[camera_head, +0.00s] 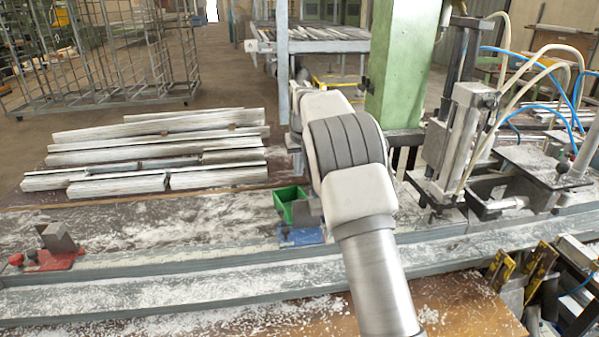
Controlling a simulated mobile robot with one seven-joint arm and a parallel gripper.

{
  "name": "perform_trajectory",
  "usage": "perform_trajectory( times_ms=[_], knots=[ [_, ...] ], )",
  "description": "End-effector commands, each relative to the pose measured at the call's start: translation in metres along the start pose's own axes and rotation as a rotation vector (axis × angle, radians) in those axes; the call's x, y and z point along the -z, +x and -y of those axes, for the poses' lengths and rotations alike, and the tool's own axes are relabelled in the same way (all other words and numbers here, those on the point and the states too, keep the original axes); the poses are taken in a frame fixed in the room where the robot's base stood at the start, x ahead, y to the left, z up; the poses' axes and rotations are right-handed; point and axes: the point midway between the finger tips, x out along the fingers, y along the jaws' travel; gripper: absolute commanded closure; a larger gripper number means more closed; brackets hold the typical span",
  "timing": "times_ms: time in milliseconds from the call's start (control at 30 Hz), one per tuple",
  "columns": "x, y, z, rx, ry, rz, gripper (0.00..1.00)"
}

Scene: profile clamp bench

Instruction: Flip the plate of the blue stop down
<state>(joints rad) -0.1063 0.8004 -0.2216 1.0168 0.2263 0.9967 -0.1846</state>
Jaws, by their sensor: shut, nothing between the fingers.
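The blue stop (300,237) sits on the bench's rear strip, just left of my arm. Only its blue base shows clearly, dusted with white chips. A grey block-like part (309,213) stands above the base, partly behind my arm; I cannot tell for sure whether it is the stop's plate or how far it is tilted. A small green open box (291,204) is at its upper left. My arm rises from the bottom and bends above the stop. My gripper's fingers are hidden behind the arm.
A red stop (50,258) with a raised grey plate (58,239) sits at the far left. Metal profiles (160,150) lie behind on the left. A clamp machine (465,140) with hoses stands on the right, near a green post (400,60). The strip between the stops is clear except for chips.

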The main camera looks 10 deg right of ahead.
Motion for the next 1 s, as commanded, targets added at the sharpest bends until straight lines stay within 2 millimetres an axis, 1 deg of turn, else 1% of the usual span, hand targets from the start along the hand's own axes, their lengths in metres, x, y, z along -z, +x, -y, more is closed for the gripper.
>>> perform_trajectory(
  times_ms=[33, 200, 367, 400, 700, 800, 1000],
  knots=[
    [-0.001, 0.011, 0.000, 0.000, 0.000, 0.004, 1.00],
    [-0.001, 0.048, 0.000, -0.001, -0.001, 0.005, 1.00],
    [-0.001, 0.081, 0.000, -0.001, -0.001, 0.003, 1.00],
    [-0.004, 0.074, 0.000, -0.001, 0.000, -0.001, 1.00],
    [-0.028, 0.066, 0.001, 0.001, 0.001, 0.000, 1.00],
    [-0.033, 0.064, 0.001, 0.001, 0.000, 0.001, 1.00],
    [-0.038, 0.063, 0.000, 0.000, -0.001, 0.000, 1.00]
  ],
)
